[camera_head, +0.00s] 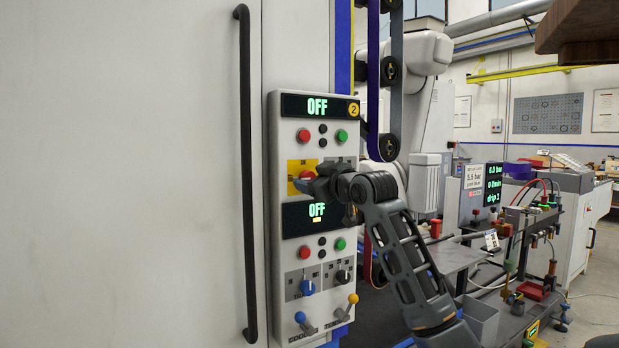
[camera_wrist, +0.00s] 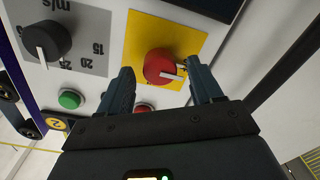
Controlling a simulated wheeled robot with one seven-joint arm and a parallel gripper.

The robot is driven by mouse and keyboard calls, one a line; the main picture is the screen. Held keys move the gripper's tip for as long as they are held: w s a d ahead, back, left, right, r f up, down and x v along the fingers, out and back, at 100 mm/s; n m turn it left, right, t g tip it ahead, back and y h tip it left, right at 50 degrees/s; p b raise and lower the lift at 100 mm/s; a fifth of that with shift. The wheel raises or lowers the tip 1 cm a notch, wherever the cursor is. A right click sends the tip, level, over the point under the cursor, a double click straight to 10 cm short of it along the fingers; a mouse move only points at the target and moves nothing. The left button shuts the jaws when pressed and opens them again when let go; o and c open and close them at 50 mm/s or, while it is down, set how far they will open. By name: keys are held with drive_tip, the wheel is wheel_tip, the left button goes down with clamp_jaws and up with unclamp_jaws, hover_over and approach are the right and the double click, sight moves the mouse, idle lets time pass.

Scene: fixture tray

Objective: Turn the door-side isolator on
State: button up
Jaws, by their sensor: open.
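The door-side isolator is a red rotary knob (camera_head: 306,175) on a yellow plate (camera_head: 293,165), on the left of the panel's upper section, nearest the door. In the wrist view the knob (camera_wrist: 160,66) has a white mark and sits on the yellow plate (camera_wrist: 193,40). My gripper (camera_head: 322,184) is in front of it and partly hides it. In the wrist view my gripper (camera_wrist: 160,76) is open, one finger on each side of the knob; I cannot tell if either touches it. The upper display (camera_head: 317,105) reads OFF.
A black knob (camera_wrist: 46,41) and green button (camera_wrist: 70,99) are near my fingers. The door's long black handle (camera_head: 247,170) stands left of the panel.

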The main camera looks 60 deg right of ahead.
drive_tip(key=shift+x, duration=0.8)
drive_tip(key=shift+c, duration=0.5)
drive_tip(key=c, duration=0.9)
drive_tip(key=shift+c, duration=0.2)
